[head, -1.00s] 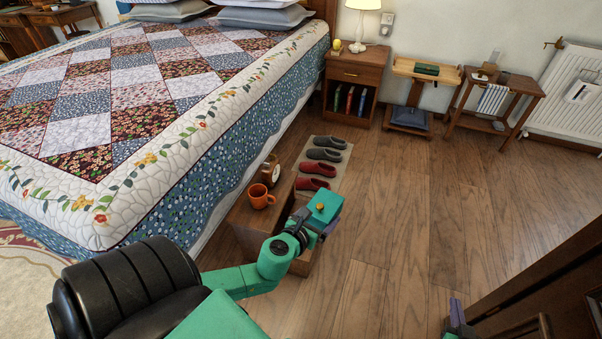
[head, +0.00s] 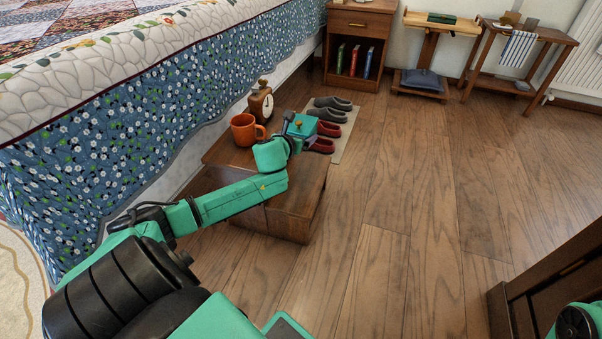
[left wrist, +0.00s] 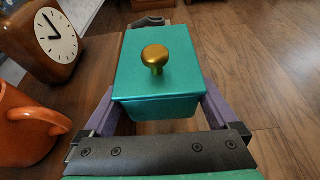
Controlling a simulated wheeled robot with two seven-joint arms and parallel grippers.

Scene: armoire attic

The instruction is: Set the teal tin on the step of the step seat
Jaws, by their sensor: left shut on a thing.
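The teal tin (head: 303,126) has a lid with a brass knob, seen close in the left wrist view (left wrist: 150,88). My left gripper (head: 296,130) is shut on it, with purple fingers along both sides, and holds it upright. The wooden step seat (head: 270,219) stands beside the bed. The tin shows over the seat's far right end; I cannot tell whether it touches the step, as my arm and gripper hide part of that area. My right gripper is out of view; only part of my right arm shows at the bottom right.
An orange mug (head: 244,130) and a wooden clock (head: 261,102) stand on the seat's upper level, close left of the tin. Slippers (head: 328,129) lie on a mat just beyond. The bed (head: 150,110) borders the left. Open floor (head: 410,200) lies to the right.

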